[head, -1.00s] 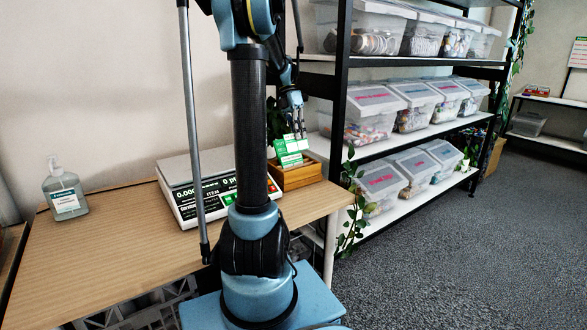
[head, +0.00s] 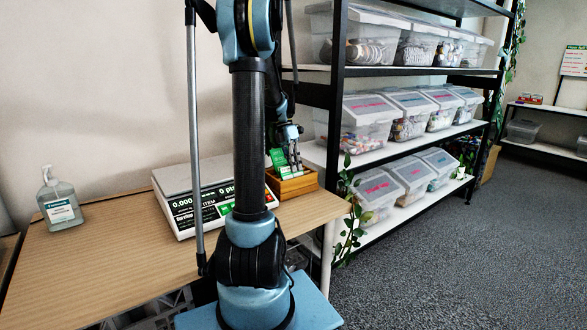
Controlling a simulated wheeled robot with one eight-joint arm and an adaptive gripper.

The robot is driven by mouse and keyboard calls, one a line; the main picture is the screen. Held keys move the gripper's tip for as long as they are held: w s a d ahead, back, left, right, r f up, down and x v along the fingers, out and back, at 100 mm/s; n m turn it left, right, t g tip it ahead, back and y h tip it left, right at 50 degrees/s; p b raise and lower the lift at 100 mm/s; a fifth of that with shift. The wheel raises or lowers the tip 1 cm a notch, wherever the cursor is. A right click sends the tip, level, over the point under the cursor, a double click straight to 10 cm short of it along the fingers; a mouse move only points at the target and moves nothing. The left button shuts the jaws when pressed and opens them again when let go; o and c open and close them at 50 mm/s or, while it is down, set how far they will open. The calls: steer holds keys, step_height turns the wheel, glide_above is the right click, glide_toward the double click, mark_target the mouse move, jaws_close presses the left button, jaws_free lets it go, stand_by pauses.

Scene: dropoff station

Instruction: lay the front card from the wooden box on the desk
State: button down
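The wooden box (head: 298,187) stands at the right end of the desk (head: 115,250), partly behind my arm. Green and white cards (head: 280,164) stand upright in it and show above its rim on the left. My gripper (head: 296,166) points down over the box, with its fingertips at the cards' right side, near the rim. It is small and dark here. I cannot tell whether its fingers are apart or closed on a card. The lower part of the cards is hidden by the box.
A scale (head: 183,205) stands left of the box, partly hidden by my arm. A sanitizer bottle (head: 60,202) is at the desk's left. Bare desk lies between and in front of them. A shelf rack (head: 338,110) with clear bins and a trailing plant (head: 350,215) stand at the right.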

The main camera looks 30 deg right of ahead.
steer(key=shift+f, duration=0.35)
steer(key=c, duration=1.8)
jaws_free()
